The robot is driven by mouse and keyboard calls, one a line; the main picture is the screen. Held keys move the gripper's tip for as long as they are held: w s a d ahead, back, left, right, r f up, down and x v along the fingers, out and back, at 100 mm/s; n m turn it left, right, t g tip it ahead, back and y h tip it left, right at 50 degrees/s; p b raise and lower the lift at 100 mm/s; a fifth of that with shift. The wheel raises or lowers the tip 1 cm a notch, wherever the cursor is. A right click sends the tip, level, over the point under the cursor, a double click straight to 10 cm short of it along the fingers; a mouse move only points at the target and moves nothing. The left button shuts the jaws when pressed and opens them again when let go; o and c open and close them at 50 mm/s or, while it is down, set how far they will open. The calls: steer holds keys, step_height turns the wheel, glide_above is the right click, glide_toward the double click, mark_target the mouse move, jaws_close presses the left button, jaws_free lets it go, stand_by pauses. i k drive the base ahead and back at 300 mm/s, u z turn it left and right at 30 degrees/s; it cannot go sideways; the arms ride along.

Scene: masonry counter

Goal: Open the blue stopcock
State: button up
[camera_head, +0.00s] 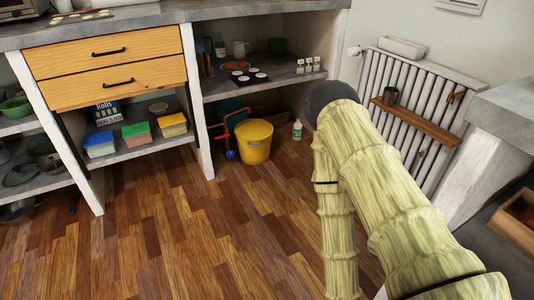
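A red pipe-like thing (221,138) stands on the floor under the masonry counter, left of a yellow bucket. It has a small blue part (230,154) at its lower end, close to the floor. This may be the blue stopcock, but it is too small to tell its shape or which way it is turned. My arm, with a bamboo-like surface, fills the right of the view and ends in a dark rounded joint. My gripper does not show, so its distance from the blue part cannot be told.
The yellow bucket (255,141) stands right beside the red pipe. A white bottle (297,130) stands farther right. A white counter post (196,100) rises to the left. A radiator (420,104) lines the right wall. The wooden floor (180,235) in front is clear.

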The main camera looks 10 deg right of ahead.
mark_target(230, 155)
steer(key=z, duration=0.05)
steer(key=i, duration=2.15)
